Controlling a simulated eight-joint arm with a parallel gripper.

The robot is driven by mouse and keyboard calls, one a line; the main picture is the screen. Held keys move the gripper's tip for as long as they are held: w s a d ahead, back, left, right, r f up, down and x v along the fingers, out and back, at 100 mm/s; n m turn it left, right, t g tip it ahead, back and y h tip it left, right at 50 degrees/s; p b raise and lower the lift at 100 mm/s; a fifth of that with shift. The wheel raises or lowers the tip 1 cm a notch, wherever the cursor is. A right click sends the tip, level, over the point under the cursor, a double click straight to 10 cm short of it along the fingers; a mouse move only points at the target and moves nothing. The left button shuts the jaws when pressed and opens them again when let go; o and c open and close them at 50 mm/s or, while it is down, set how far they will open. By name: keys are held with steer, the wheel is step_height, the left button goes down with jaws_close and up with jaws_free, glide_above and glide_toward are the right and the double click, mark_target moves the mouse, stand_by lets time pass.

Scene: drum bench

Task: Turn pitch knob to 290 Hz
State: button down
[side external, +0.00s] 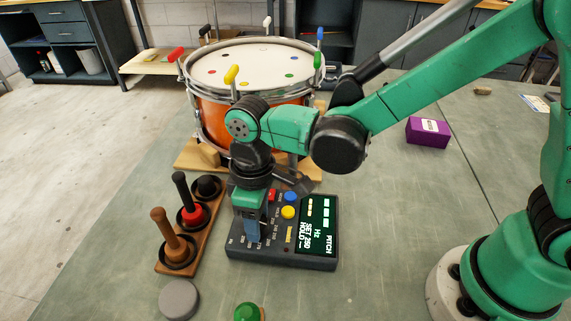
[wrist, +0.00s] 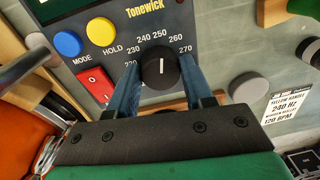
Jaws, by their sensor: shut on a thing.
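The tuner box (side external: 283,262) lies on the bench with its dark screen (side external: 319,226) at the right in the side view. The screen shows PITCH, Hz, SET and HOLD; its small digits are hard to read surely. The black pitch knob (wrist: 160,70) shows in the wrist view, its white pointer line up toward about 250 on the printed scale. My gripper (wrist: 160,78) is shut on the knob, with a blue finger on each side. In the side view my gripper (side external: 252,232) points down at the box and hides the knob.
A blue button (wrist: 68,43), a yellow button (wrist: 101,31) and a red switch (wrist: 95,84) sit beside the dial. A wooden rack (side external: 173,261) with mallets stands left of the box. The drum (side external: 210,116) is behind. A purple box (side external: 427,132) lies right.

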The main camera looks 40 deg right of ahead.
steer(key=m, duration=0.5)
steer(key=shift+m, duration=0.3)
steer(key=m, duration=0.6)
steer(key=shift+s+t, duration=0.1)
steer(key=shift+t, duration=0.2)
steer(key=m, duration=0.5)
steer(key=shift+a+m, duration=0.1)
steer(key=shift+m, duration=0.3)
steer(key=m, duration=0.5)
steer(key=shift+m, duration=0.4)
steer(key=shift+c, duration=1.7)
jaws_free()
